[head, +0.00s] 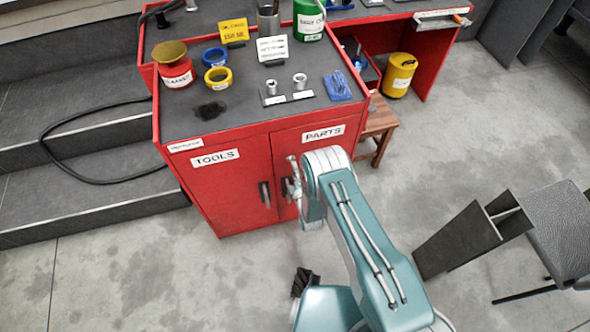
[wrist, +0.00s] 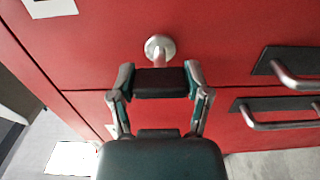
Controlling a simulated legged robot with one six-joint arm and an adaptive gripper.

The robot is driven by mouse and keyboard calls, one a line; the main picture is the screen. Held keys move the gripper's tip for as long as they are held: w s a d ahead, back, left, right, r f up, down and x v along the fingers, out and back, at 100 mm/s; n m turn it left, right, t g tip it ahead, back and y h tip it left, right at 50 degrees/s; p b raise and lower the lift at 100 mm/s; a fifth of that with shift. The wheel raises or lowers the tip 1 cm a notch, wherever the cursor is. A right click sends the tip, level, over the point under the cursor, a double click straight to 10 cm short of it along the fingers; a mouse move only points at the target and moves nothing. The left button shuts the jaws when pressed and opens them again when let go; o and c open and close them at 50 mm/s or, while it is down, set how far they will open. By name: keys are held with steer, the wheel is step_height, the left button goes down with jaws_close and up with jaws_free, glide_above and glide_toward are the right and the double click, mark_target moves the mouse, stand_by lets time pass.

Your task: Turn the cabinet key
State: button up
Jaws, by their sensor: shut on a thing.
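The red cabinet (head: 225,195) has two doors labelled TOOLS and PARTS, and its red front fills the wrist view (wrist: 230,40). A round silver lock (wrist: 153,43) sits in the front. The cabinet key (wrist: 160,83) has a wide black head, and its metal shank meets the lock. My gripper (wrist: 160,80) is shut on the key head, with one finger on each side of it. In the head view my arm reaches the PARTS door, and the key and lock cannot be made out there.
Two door handles (wrist: 290,120) (wrist: 295,77) stick out to the right of the lock in the wrist view. Cups, rings and cans stand on the cabinet top (head: 180,115). A wooden stool (head: 380,118) stands to its right. Grey steps (head: 80,200) are at left.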

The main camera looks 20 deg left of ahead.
steer(key=shift+s+a+f, duration=0.15)
steer(key=shift+s+f, duration=0.05)
steer(key=o, duration=0.9)
steer(key=shift+o, duration=1.3)
steer(key=shift+a, duration=0.1)
steer(key=shift+w, duration=0.1)
steer(key=shift+d, duration=0.25)
steer(key=v, duration=1.1)
steer(key=shift+s, duration=0.4)
steer(key=shift+d, duration=0.15)
